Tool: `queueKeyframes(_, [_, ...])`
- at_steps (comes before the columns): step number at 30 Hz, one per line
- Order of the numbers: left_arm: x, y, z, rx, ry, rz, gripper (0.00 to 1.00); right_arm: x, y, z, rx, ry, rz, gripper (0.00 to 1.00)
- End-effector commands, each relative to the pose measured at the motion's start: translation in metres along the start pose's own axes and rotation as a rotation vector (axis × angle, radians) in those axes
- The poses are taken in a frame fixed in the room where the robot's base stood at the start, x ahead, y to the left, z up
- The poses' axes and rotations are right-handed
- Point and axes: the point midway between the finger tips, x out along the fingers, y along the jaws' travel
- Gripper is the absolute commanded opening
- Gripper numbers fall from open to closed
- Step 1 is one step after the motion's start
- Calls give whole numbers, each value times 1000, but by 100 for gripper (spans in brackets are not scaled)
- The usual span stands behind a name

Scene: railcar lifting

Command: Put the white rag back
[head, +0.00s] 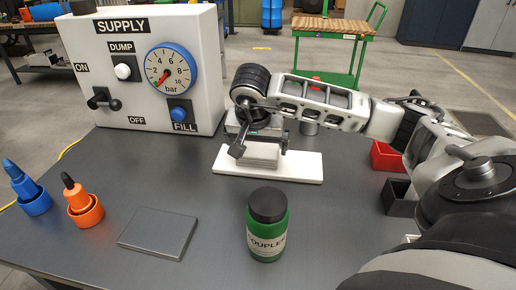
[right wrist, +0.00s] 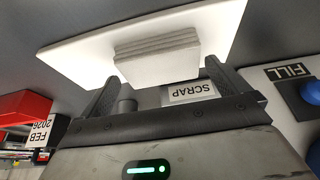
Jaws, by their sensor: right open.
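The white rag (head: 262,156) looks like a folded, layered light-grey stack. It lies on a flat white board (head: 305,167) near the middle of the table, and it also shows in the right wrist view (right wrist: 157,57). My right gripper (head: 261,146) is open and points down over the rag, with one finger toward each side of it. In the right wrist view the rag shows between and just past the fingertips (right wrist: 162,75); I cannot tell whether they touch it. My left gripper is not in view.
A white supply panel (head: 150,65) stands at the back left. A green bottle (head: 267,226), a grey plate (head: 158,233), and orange (head: 84,208) and blue (head: 32,197) fittings stand in front. Red (head: 384,157) and dark (head: 400,200) bins are at right. A SCRAP label (right wrist: 191,92) shows behind the fingers.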

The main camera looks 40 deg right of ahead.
Motion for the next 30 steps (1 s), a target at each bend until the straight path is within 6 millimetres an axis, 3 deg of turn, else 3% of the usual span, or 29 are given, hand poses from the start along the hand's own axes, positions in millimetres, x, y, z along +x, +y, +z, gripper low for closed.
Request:
queueKeyframes(6, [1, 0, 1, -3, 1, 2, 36, -50, -1, -1, 1, 4, -6, 100])
queueKeyframes(13, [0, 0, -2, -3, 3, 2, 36, -89, -1, -1, 1, 3, -4, 100])
queueKeyframes(19, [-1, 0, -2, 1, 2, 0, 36, -99, 0, 0, 0, 1, -1, 100])
queueKeyframes(30, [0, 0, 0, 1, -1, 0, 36, -96, 0, 0, 0, -1, 0, 100])
